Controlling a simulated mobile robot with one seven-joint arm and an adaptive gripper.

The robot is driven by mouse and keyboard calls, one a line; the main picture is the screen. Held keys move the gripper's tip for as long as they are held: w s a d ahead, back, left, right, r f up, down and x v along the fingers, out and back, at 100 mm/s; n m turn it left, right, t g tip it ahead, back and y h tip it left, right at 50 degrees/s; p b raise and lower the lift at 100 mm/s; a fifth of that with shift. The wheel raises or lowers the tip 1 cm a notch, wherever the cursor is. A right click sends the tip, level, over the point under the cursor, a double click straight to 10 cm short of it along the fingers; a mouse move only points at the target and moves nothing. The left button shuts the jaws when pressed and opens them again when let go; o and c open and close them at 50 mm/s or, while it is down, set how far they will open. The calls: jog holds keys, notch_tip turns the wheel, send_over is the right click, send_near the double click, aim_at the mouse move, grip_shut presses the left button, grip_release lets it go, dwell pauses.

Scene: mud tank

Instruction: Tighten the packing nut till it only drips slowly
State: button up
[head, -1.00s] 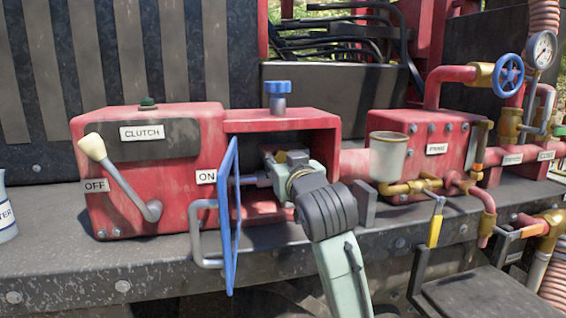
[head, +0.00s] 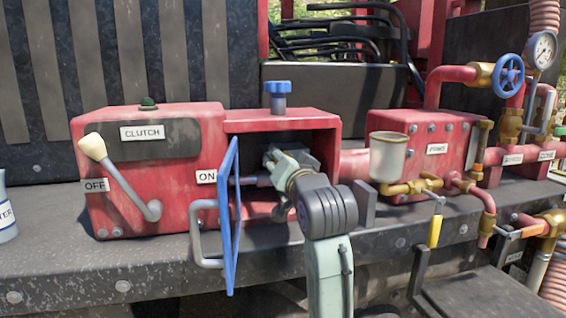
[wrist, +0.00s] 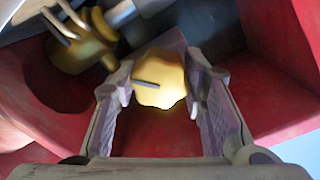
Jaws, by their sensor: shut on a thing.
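The packing nut (wrist: 160,82) is a yellow brass, lobed piece with a dark slot-like mark, in the middle of the wrist view. My gripper (wrist: 163,75) has one finger on each side of it and is shut on it. In the head view my gripper (head: 283,163) reaches into the open red housing (head: 325,119) and covers the nut. The grey shaft (head: 258,180) shows just left of the gripper. I cannot make out any drip in either view.
The blue guard door (head: 229,215) stands open at the housing's left, close beside my arm. Left of it are the clutch lever (head: 124,180) and its box. To the right are a grey cup (head: 388,157), brass fittings and a yellow-handled valve (head: 435,231). Another brass fitting (wrist: 82,45) sits upper left in the wrist view.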

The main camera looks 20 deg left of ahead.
jog(key=shift+m, duration=0.4)
jog(key=o, duration=1.2)
jog(key=v, duration=1.2)
